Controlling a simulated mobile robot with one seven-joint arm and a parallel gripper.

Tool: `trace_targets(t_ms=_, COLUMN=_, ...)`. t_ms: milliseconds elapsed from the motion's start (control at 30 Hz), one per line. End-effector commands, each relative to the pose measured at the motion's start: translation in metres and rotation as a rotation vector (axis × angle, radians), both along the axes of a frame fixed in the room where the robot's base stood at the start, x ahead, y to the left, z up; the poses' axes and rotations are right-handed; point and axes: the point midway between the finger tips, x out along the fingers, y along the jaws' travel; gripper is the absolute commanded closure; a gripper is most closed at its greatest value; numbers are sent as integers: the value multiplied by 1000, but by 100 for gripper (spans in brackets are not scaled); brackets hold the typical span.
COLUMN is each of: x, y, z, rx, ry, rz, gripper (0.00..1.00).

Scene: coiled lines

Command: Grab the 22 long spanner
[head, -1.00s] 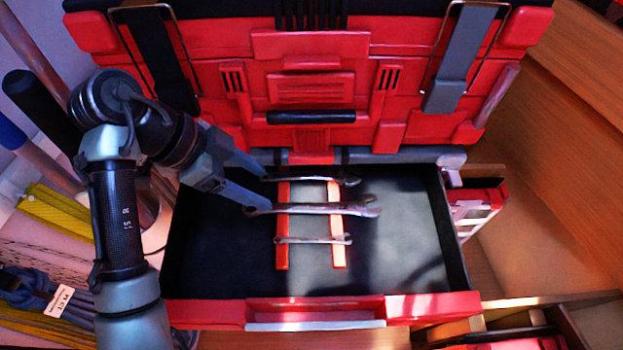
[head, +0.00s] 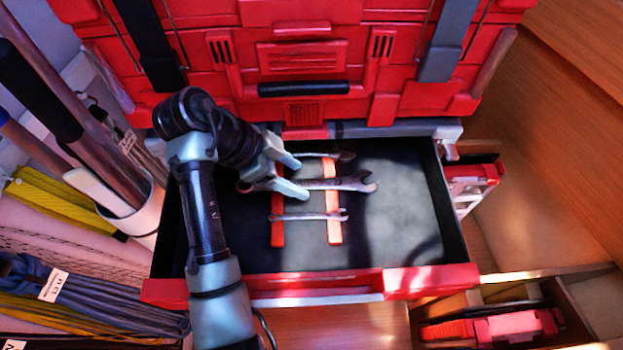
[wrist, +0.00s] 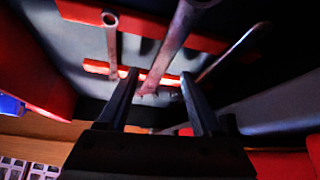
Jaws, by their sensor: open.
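Three metal spanners lie crosswise on two red-orange rails in the open drawer. The middle spanner (head: 345,184) is the longest and thickest; a back spanner (head: 345,156) and a small front spanner (head: 310,216) lie beside it. No size marking is readable. My gripper (head: 301,178) is open over the left part of the back and middle spanners and hides parts of both. In the wrist view a thick spanner (wrist: 178,32) runs between the open fingers (wrist: 160,76), with another spanner on each side. Contact cannot be told.
The black-lined drawer (head: 400,235) has free room at right and front. The red toolbox (head: 310,95) rises behind it. Long handles in a white holder (head: 145,215) stand at left. A wooden panel (head: 560,130) and a lower tray of red items (head: 500,325) are at right.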

Motion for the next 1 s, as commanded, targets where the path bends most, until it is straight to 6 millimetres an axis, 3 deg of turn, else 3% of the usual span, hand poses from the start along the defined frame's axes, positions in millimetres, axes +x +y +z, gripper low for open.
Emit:
trace_targets(t_ms=200, x=2, y=-9, z=-14, rx=0, ry=-2, rz=1, gripper=34)
trace_targets(t_ms=400, x=2, y=-9, z=-15, rx=0, ry=-2, rz=1, gripper=34)
trace_targets(t_ms=767, x=2, y=-9, z=-14, rx=0, ry=-2, rz=1, gripper=99)
trace_targets(t_ms=1000, x=2, y=-9, z=-14, rx=0, ry=-2, rz=1, gripper=100)
